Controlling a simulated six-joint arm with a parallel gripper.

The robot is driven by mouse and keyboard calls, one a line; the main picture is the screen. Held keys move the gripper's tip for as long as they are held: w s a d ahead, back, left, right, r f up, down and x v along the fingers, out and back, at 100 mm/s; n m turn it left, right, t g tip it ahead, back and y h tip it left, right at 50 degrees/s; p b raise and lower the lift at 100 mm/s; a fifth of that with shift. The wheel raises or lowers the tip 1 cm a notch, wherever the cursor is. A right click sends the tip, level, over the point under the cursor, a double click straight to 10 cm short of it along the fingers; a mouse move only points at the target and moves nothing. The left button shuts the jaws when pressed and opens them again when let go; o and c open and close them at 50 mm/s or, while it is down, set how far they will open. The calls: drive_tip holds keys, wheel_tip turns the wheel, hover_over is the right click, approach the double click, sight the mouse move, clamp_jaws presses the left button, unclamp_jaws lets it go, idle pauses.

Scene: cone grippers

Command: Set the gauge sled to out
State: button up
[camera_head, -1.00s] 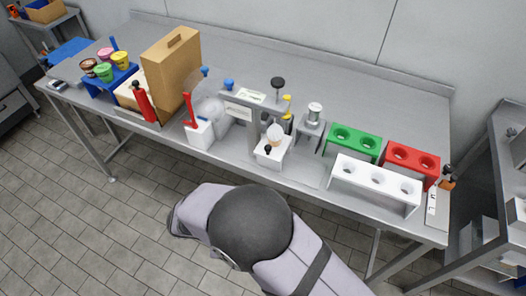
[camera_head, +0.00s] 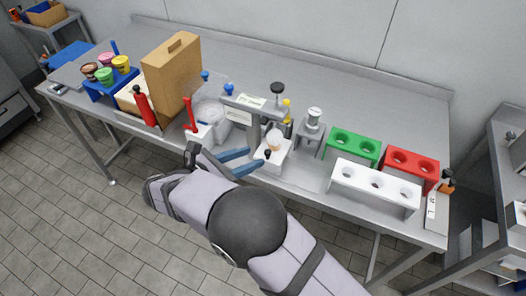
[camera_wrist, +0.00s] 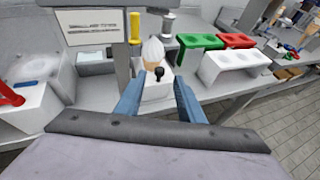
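The gauge sled appears to be the small white block (camera_head: 274,162) with a black knob (camera_head: 267,154), at the front edge of the bench under the grey gauge stand (camera_head: 253,124). A cone with a pale top (camera_head: 273,139) stands upright in it. In the wrist view the white block (camera_wrist: 155,91), knob (camera_wrist: 159,73) and cone (camera_wrist: 153,52) are straight ahead. My gripper (camera_head: 255,158) is open, with its blue fingers pointing at the block from the front left. In the wrist view my gripper (camera_wrist: 156,84) has the knob between its finger lines and holds nothing. Contact with the block cannot be told.
A white box with a red lever (camera_head: 200,133) stands left of the stand. Green (camera_head: 353,146), red (camera_head: 411,165) and white (camera_head: 376,187) holed racks stand to the right. A red bottle (camera_head: 144,105) and a tall brown case (camera_head: 171,75) are further left.

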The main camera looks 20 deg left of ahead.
sight(267, 152)
drive_tip(key=shift+p+x, duration=1.1)
drive_tip(key=shift+x, duration=1.95)
clamp_jaws()
